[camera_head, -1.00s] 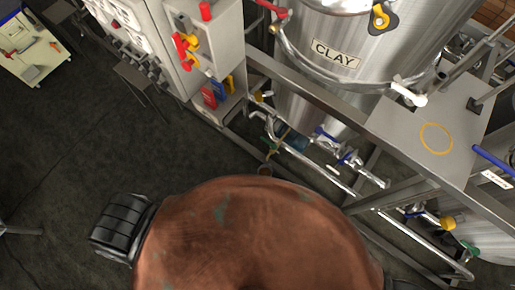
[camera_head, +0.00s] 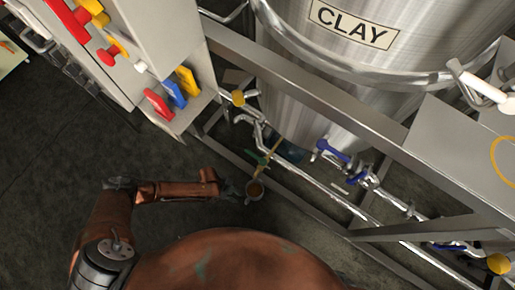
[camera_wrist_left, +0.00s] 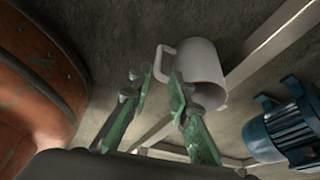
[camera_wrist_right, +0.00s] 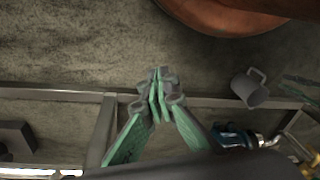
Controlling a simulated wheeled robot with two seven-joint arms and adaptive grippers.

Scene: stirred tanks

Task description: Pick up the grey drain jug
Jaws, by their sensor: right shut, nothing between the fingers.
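The grey drain jug (camera_head: 255,189) stands on the dark floor beside the tank frame, below the clay tank. In the left wrist view the jug (camera_wrist_left: 204,70) has its handle turned toward my left gripper (camera_wrist_left: 156,78). That gripper is open, with its green fingers apart and the handle just ahead of the gap; whether the handle is between the tips I cannot tell. In the head view my left gripper (camera_head: 232,189) is just left of the jug. My right gripper (camera_wrist_right: 159,82) is shut and empty; the jug (camera_wrist_right: 250,87) shows to its right, apart from it.
The steel frame rail (camera_head: 310,183) runs close behind the jug. Valves with blue handles (camera_head: 333,150) and pipes sit above it. A blue motor (camera_wrist_left: 284,130) is near the jug. A control cabinet (camera_head: 165,50) stands upper left. The floor left of the jug is clear.

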